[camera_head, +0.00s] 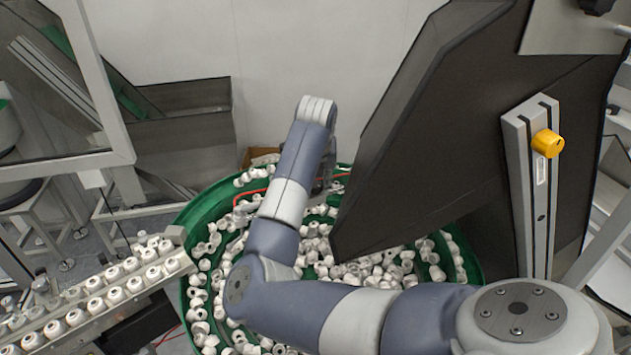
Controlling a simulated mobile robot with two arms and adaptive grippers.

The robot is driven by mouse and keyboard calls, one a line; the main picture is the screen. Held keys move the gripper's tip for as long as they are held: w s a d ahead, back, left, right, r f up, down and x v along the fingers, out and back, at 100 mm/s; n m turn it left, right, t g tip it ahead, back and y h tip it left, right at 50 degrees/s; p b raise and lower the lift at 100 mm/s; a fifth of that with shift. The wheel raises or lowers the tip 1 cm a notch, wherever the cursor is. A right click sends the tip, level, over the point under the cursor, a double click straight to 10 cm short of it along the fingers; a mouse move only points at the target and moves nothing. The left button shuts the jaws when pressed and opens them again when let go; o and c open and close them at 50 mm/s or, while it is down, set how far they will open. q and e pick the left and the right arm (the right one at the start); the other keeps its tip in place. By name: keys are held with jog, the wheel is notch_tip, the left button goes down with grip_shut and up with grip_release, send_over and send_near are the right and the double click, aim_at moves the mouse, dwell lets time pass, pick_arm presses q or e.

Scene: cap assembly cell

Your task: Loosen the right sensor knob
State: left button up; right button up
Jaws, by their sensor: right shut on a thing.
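My right arm comes in from the lower right and reaches over the green bowl of caps. My right gripper (325,178) is beyond its wrist, mostly hidden behind my own arm and close to the dark panel's lower left edge. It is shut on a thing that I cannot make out. A yellow knob (547,143) sits on an upright metal profile (527,190) at the right, well apart from the gripper. I cannot tell whether this is the right sensor knob, and no other knob shows clearly. My left gripper is not in view.
The green bowl (190,222) holds many white caps. A large dark panel (450,130) slants over its right side. A sloped rail (150,290) with rows of caps is at the lower left. A framed clear guard (60,85) stands at the upper left.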

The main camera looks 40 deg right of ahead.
dwell(0.4)
jog(key=shift+d+f+n+b, duration=0.15)
jog(key=shift+n+b, duration=0.35)
jog(key=shift+b, duration=0.35)
jog(key=n+y+b, duration=0.1)
jog(key=n+b, duration=0.1)
jog(key=b, duration=0.1)
jog(key=n+t+y+b, duration=0.1)
jog(key=n+b, duration=0.2)
jog(key=b, duration=0.1)
jog(key=shift+d+f+b, duration=0.1)
jog(key=shift+b, duration=0.2)
jog(key=shift+s+r+n+y+b, duration=0.15)
jog(key=shift+n+y+b, duration=0.45)
jog(key=shift+n+b, duration=0.6)
jog(key=shift+r+n, duration=0.1)
jog(key=shift+n, duration=0.3)
jog(key=o, duration=1.1)
jog(key=shift+c, duration=0.2)
